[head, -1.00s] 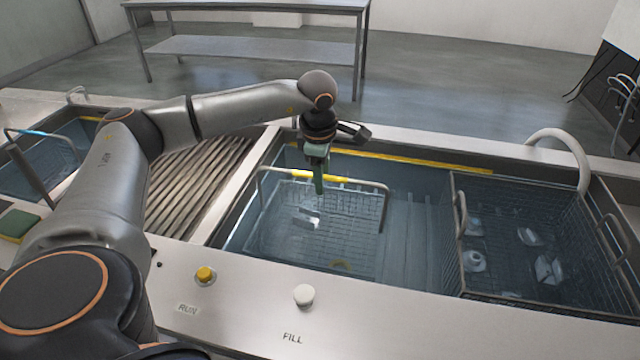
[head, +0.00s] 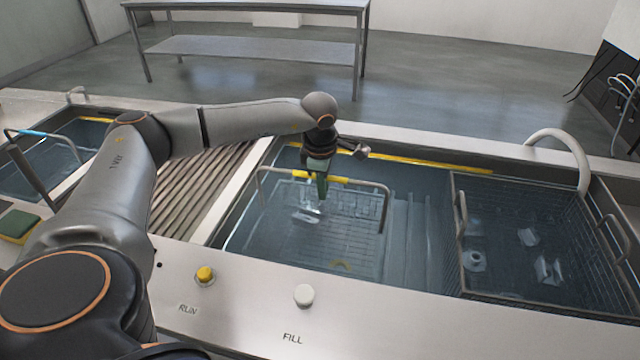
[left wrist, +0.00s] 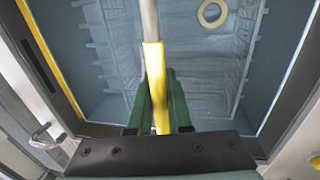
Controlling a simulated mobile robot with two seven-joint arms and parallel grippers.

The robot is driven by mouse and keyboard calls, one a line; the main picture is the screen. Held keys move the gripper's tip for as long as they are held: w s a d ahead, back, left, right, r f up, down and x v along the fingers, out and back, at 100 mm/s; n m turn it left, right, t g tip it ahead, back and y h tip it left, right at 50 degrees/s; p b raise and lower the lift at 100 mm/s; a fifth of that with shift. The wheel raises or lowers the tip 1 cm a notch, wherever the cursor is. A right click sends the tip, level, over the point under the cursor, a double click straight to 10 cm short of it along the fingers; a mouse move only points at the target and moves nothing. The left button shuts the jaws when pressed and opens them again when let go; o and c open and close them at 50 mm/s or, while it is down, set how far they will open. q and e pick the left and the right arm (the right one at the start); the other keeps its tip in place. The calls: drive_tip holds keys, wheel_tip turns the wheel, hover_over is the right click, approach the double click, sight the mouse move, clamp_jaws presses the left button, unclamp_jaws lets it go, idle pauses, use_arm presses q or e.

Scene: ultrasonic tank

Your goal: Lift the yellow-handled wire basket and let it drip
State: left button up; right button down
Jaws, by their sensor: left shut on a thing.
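The yellow-handled wire basket (head: 384,205) sits in the water of the middle tank, its handle arching above the surface. My left gripper (head: 320,187) points down over the handle and is shut on its yellow grip. In the left wrist view the yellow grip (left wrist: 156,85) runs between the green fingers (left wrist: 157,112). My right gripper is not in view.
A second wire basket (head: 608,235) with several small parts stands to the right in the same tank. A ribbed drain board (head: 195,185) lies to the left, with a blue-handled basket (head: 32,133) beyond. RUN and FILL buttons are on the front ledge.

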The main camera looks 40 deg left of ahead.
use_arm(q)
clamp_jaws()
drive_tip(key=shift+w+r, duration=0.1)
wheel_tip(320, 180, up, 22)
drive_tip(key=p, duration=0.5)
idle(0.8)
idle(5.3)
